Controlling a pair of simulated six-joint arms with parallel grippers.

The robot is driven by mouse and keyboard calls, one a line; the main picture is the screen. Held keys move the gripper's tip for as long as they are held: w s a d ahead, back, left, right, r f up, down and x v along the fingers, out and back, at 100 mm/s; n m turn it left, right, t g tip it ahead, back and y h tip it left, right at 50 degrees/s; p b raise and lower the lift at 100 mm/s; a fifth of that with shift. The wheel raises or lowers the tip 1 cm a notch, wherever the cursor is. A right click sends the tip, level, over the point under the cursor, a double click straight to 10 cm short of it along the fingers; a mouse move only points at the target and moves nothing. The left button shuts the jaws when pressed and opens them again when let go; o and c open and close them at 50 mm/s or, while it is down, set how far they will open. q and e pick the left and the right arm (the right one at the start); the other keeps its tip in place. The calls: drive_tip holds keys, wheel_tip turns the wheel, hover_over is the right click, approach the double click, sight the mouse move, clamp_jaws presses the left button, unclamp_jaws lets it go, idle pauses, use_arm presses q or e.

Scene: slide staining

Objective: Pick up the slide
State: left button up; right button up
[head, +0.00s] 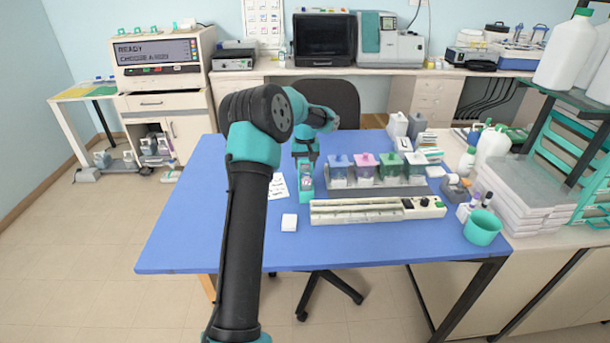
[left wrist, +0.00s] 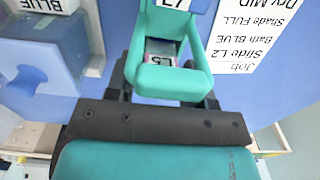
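My left gripper (head: 306,190) points down over the blue table, left of the row of staining baths. My right gripper is not in view.
Several lidded baths stand in a grey tray (head: 375,190) right of the gripper. A long white instrument (head: 370,213) lies in front of them. The table's left side is clear.

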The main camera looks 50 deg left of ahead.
use_arm(q)
drive_tip(key=c, duration=0.7)
drive_tip(key=shift+r, duration=0.1)
wheel_tip(320, 180, up, 18)
idle(0.3)
drive_tip(key=shift+d, duration=0.15)
idle(0.4)
